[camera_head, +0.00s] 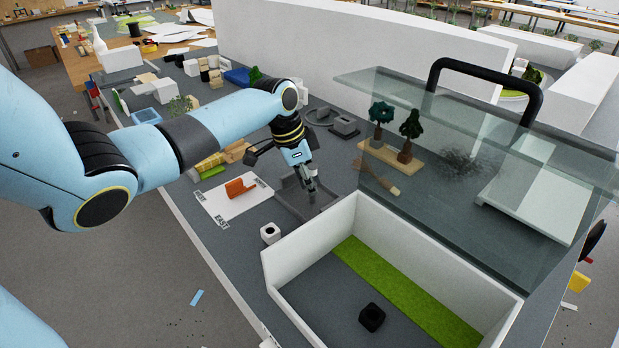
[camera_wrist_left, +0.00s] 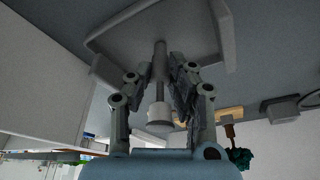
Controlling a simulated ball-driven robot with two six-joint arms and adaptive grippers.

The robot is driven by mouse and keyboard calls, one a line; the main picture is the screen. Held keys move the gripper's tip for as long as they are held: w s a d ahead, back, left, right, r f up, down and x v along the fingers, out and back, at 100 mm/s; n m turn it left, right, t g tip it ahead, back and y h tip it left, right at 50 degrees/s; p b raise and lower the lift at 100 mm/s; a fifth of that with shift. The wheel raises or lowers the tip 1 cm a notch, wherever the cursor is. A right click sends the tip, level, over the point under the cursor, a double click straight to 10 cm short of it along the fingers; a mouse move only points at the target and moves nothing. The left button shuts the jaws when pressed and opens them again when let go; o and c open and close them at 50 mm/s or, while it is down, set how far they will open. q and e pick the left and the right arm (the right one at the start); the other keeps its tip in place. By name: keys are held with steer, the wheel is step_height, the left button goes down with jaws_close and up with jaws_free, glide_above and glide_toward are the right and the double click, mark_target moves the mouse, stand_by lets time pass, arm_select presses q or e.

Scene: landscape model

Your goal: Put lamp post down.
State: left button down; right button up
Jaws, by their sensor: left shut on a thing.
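My left gripper (camera_head: 308,179) points down over a shallow grey tray (camera_head: 284,203) on the dark table. In the left wrist view the two fingers of my left gripper (camera_wrist_left: 161,80) are shut on the grey lamp post (camera_wrist_left: 159,64), a thin rod with a pale round piece (camera_wrist_left: 160,117) near the palm. The post's far end points at the tray floor, and the tray (camera_wrist_left: 110,35) shows around it. I cannot tell whether that end touches the floor. In the head view the gripper hides most of the post. My right gripper is not in view.
A white open-topped box (camera_head: 330,212) with a green strip inside stands just right of the tray. A glass lid with a black handle (camera_head: 490,72) is behind it. A white compass sheet (camera_head: 225,205) with an orange block (camera_head: 240,187) lies left. Model trees (camera_head: 410,125) stand behind.

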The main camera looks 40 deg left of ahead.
arm_select(q)
steer(key=c, duration=1.2)
jaws_free()
steer(key=v, duration=1.2)
